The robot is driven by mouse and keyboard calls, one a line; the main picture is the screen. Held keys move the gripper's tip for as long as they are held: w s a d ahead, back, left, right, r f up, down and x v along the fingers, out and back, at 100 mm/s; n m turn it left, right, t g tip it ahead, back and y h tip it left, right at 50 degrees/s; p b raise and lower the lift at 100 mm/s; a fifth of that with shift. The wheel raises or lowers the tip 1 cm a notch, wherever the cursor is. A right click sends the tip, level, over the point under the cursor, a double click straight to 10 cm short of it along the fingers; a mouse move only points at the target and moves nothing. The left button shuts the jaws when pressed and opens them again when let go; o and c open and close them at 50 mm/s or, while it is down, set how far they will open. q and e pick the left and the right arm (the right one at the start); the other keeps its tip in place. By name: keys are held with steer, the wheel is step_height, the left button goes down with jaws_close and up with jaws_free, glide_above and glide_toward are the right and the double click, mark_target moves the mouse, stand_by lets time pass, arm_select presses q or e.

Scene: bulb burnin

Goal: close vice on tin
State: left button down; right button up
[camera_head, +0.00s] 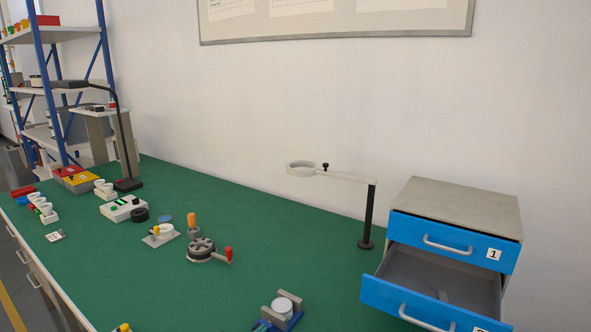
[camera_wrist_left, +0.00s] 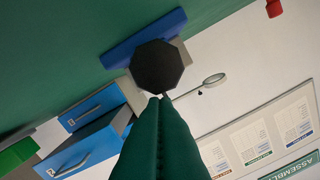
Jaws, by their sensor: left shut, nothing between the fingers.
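The vice (camera_head: 267,325) has a blue base and grey jaws and stands at the bottom of the head view. The round, pale tin (camera_head: 284,305) sits between its jaws; I cannot tell whether both jaws touch it. In the left wrist view, the vice's blue base (camera_wrist_left: 130,45) lies behind a black, many-sided knob (camera_wrist_left: 157,66). My left gripper (camera_wrist_left: 160,99) has dark green fingers, shut and empty, with the tips just at the knob's lower edge. I cannot tell whether they touch it. The tin is not clearly visible there. My right gripper is in neither view.
A drawer unit (camera_head: 455,200) with its lower drawer pulled out stands right of the vice. A magnifier lamp (camera_head: 369,215) rises behind it. A crank device (camera_head: 201,249) and several small fixtures sit to the left. Green tabletop (camera_head: 290,240) is clear between.

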arm_select(q)
steer(key=shift+a+f+b, duration=0.15)
steer(key=shift+f+b, duration=0.25)
steer(key=shift+s+f, duration=0.15)
steer(key=shift+f, duration=0.15)
stand_by(0.7)
steer(key=shift+d+r+p, duration=0.1)
steer(key=shift+d+p, duration=0.1)
steer(key=shift+p, duration=0.15)
steer(key=shift+s+r+p, duration=0.1)
steer(key=shift+r+p, duration=0.15)
steer(key=shift+p, duration=0.1)
steer(key=shift+r+v, duration=0.2)
steer(key=shift+v, duration=2.7)
